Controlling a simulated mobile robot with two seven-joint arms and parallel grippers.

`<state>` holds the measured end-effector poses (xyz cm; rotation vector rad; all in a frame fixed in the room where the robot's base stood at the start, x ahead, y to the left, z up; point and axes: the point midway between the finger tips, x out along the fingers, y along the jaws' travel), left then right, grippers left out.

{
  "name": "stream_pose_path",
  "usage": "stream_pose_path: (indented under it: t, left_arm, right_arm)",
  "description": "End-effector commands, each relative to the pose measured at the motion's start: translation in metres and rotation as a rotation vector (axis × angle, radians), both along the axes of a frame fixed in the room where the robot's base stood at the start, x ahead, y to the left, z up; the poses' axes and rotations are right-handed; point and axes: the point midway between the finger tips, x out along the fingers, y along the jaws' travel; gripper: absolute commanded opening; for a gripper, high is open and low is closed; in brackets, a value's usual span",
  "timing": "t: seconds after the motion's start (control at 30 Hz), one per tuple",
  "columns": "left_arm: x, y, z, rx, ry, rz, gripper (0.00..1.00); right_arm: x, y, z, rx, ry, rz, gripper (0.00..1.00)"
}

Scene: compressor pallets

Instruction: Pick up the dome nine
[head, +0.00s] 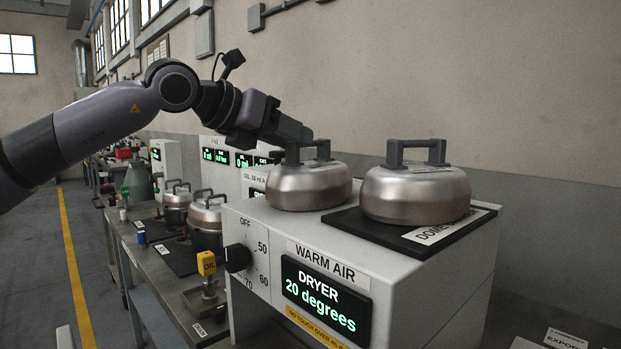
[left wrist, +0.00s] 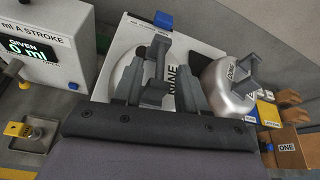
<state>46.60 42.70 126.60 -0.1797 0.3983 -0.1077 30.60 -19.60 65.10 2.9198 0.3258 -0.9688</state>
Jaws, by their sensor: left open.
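Two silver domes with grey bar handles stand on top of the white dryer. The left dome (head: 308,187) has my left gripper (head: 298,134) at its handle. The right dome (head: 415,196) sits on a black mat whose label begins with "DOME". In the left wrist view my open gripper (left wrist: 158,72) has a grey handle (left wrist: 153,94) between its fingers. I cannot tell whether they touch it. A label reading "NINE" (left wrist: 172,78) shows beside the handle, partly hidden by a finger. Another silver dome (left wrist: 228,88) stands to the right. My right gripper is not in view.
The dryer (head: 400,285) reads 20 degrees. Smaller lidded pots (head: 206,214) and a yellow-topped fixture (head: 207,265) stand on the bench to the left. A box marked "ONE" (left wrist: 288,147) is at the right of the wrist view. A grey wall rises behind the dryer.

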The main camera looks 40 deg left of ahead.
Motion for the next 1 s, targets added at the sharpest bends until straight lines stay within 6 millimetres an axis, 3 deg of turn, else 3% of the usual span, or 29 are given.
stream_pose_path:
  t: [0.23, 0.6, 0.73, 1.0]
  left_arm:
    - [0.021, -0.004, -0.008, 0.001, 0.002, 0.000, 0.41]
    - [0.026, -0.004, -0.010, 0.000, -0.001, 0.000, 0.41]
    - [0.026, -0.004, -0.010, 0.000, -0.001, 0.000, 0.00]
    - [0.025, -0.004, -0.010, 0.000, -0.001, 0.000, 0.00]
  right_arm:
    - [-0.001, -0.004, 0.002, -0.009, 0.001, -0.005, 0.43]
    - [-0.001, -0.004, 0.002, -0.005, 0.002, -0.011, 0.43]
    - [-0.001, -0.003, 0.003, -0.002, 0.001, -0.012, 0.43]
    - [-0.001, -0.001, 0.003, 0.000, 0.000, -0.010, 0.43]
